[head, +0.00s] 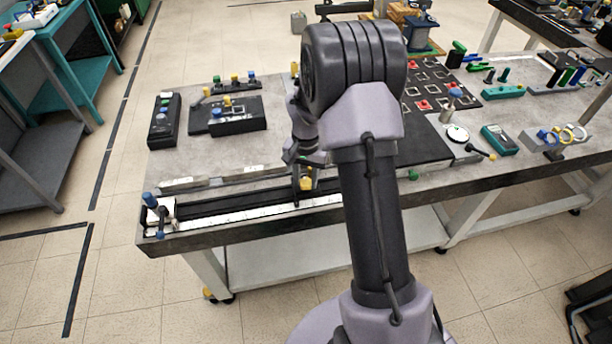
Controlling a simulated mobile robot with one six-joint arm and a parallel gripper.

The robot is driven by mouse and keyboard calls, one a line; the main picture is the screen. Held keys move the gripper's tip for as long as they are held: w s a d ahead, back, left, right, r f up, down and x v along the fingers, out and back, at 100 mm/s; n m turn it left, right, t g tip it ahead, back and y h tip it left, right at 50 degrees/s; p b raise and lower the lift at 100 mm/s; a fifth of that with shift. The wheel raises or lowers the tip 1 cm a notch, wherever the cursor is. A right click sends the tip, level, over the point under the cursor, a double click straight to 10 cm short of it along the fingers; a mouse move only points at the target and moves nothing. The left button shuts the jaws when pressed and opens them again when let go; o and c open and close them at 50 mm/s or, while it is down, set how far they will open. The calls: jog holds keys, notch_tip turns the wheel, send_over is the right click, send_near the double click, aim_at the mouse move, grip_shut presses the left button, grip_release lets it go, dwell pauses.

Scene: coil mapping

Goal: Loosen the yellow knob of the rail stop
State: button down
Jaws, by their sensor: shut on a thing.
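The yellow knob (305,184) shows as a small yellow spot at the front of the workbench, just below my gripper (304,170). The rail (240,212) is a long dark strip with a white scale along the bench's front edge. A dark upright piece at the knob appears to be the rail stop (296,195); its far side is hidden by my arm. My gripper points down at the knob and is shut on it, though the fingertips are small and partly covered by my wrist. The rail's right part is hidden behind my arm.
A blue-topped clamp (152,203) stands at the rail's left end. Black boxes with coloured knobs (230,118) sit behind the rail. A black board with red and white squares (430,92) lies to the right. The bench top (185,160) left of my gripper has bare room.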

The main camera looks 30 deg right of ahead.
aim_at(306, 182)
jog(key=shift+n, duration=0.3)
dwell(0.4)
jog(key=c, duration=1)
grip_release()
jog(key=shift+r, duration=0.1)
notch_tip(306, 182, up, 17)
jog(key=p, duration=0.5)
jog(key=shift+r+p, duration=0.15)
jog(key=shift+p, duration=0.15)
